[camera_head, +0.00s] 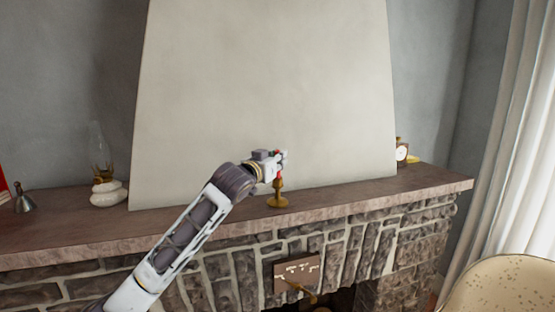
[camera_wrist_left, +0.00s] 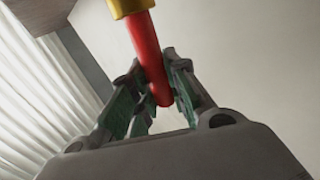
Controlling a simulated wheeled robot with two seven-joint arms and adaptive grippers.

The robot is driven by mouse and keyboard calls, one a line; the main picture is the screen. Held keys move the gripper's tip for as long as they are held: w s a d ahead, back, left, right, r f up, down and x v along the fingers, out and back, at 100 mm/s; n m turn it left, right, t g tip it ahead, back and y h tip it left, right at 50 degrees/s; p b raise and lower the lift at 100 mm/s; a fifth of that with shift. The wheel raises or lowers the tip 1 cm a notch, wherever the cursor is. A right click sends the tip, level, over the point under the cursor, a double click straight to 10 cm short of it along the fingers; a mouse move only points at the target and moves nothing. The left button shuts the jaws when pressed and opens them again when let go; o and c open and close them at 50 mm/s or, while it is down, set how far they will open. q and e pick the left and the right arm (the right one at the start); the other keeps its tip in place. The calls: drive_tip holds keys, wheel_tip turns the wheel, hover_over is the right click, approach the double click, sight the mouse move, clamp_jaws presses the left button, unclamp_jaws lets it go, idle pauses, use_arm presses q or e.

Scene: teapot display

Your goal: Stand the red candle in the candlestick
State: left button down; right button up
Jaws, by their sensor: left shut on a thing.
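The red candle (camera_wrist_left: 149,50) is between the fingers of my left gripper (camera_wrist_left: 155,90), which is shut on it. In the left wrist view one end of the candle meets the yellow-gold top of the candlestick (camera_wrist_left: 132,5). In the head view the brass candlestick (camera_head: 278,197) stands upright on the mantel shelf, directly below my left gripper (camera_head: 280,163). Only a little red of the candle (camera_head: 280,179) shows there, just above the candlestick's top. Whether the candle sits fully in the cup I cannot tell. My right gripper is not in view.
The stone mantel shelf (camera_head: 350,197) runs across the view. A glass lamp (camera_head: 98,150), white stones (camera_head: 108,193) and a small metal pot (camera_head: 22,203) stand at its left. A clock (camera_head: 402,151) stands at the right end. The shelf beside the candlestick is clear.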

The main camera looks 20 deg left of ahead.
use_arm(q)
drive_tip(key=c, duration=1.3)
unclamp_jaws()
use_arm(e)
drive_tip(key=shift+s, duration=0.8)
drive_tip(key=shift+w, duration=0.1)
use_arm(q)
drive_tip(key=s+a, duration=0.2)
drive_tip(key=s, duration=0.9)
drive_tip(key=shift+s+a, duration=0.15)
drive_tip(key=shift+s, duration=0.25)
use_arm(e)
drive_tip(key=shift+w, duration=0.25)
use_arm(q)
drive_tip(key=shift+f, duration=0.1)
